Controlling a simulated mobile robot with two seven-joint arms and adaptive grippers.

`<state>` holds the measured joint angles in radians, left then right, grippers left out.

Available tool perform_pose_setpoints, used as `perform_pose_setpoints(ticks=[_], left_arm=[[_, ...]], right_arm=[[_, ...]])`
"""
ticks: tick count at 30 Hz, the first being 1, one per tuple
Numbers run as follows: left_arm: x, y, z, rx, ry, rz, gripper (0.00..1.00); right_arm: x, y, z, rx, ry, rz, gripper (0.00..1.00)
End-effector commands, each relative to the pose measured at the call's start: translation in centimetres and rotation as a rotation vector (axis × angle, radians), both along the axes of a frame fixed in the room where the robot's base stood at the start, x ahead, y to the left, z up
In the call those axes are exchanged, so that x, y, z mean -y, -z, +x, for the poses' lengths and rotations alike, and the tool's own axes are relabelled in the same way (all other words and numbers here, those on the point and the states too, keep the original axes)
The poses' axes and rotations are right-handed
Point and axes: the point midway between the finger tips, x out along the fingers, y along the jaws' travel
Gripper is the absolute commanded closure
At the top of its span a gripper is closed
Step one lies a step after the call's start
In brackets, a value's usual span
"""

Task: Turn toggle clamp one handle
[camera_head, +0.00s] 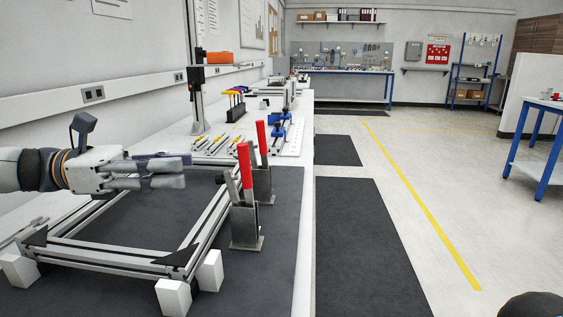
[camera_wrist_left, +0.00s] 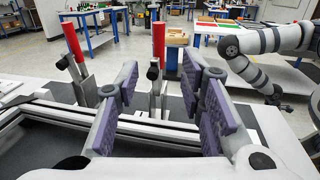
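Two toggle clamps with red handles stand upright on the right side of an aluminium frame (camera_head: 110,256). The nearer clamp's handle (camera_head: 245,166) and the farther clamp's handle (camera_head: 262,138) both point up in the head view. I cannot tell which is clamp one. My left gripper (camera_head: 186,170) is above the frame, left of the clamps and apart from them, its fingers pointing right. In the left wrist view it is open and empty, with purple pads (camera_wrist_left: 165,92). One red handle (camera_wrist_left: 158,41) shows beyond the finger gap; the other (camera_wrist_left: 73,42) is left of it.
The frame rests on white blocks (camera_head: 174,297) over a black mat (camera_head: 265,283). Behind are yellow-handled clamps (camera_head: 217,144), blue parts (camera_head: 279,132) and a post with an orange box (camera_head: 220,57). Open floor lies right of the bench.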

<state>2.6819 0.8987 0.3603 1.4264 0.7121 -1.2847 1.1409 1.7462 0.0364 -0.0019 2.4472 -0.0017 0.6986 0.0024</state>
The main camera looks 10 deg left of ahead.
Motion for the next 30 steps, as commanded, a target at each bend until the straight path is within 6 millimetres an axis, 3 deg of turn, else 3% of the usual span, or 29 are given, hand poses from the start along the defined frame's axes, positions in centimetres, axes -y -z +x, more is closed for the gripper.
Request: perform_pose_setpoints(ticks=[4,15,20,27,30], left_arm=[[1.8,0.0,0.3,0.000,0.004,0.001,0.65],[10.3,0.1,2.0,-0.001,0.002,0.002,0.65],[11.7,0.1,2.4,0.000,0.000,0.001,0.65],[11.8,0.1,2.4,0.000,-0.001,0.000,0.65],[11.8,0.1,2.4,0.000,-0.001,0.000,0.85]], right_arm=[[0.0,-0.1,0.1,0.002,-0.001,0.000,0.55],[0.0,-0.1,0.1,0.004,0.000,0.000,0.55],[0.0,-0.1,0.1,0.005,-0.001,0.000,0.55],[0.0,-0.1,0.1,0.005,0.000,0.000,0.55],[0.0,-0.1,0.1,0.005,-0.001,0.000,0.55]])
